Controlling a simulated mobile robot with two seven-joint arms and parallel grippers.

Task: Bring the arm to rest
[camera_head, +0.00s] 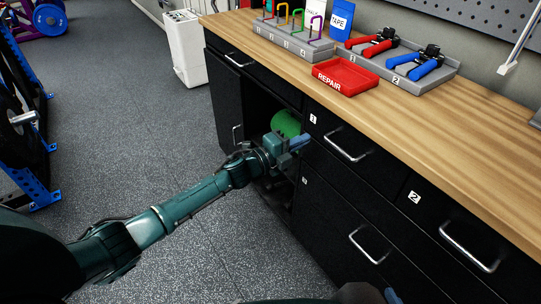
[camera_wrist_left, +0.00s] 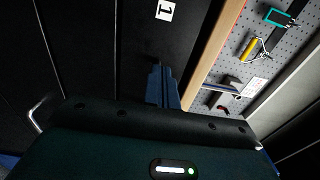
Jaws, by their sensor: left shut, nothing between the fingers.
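My left arm reaches in from the left in the head view. Its gripper (camera_head: 300,142) is shut and empty, just in front of the open compartment in the black cabinet (camera_head: 345,215). In the left wrist view the shut blue fingers (camera_wrist_left: 162,86) show against a dark cabinet front. A green round object (camera_head: 286,123) sits in the compartment behind the gripper, partly hidden by it. I cannot tell whether they touch. Of my right arm only a small part shows at the bottom edge, and its gripper state is unclear.
The wooden worktop (camera_head: 450,115) holds a red REPAIR tray (camera_head: 345,78), a grey rack (camera_head: 290,40) and a grey tray (camera_head: 445,75) with red and blue tools. Drawer handles (camera_head: 348,148) stick out. A white bin (camera_head: 186,50) and weight rack (camera_head: 35,185) flank open grey floor.

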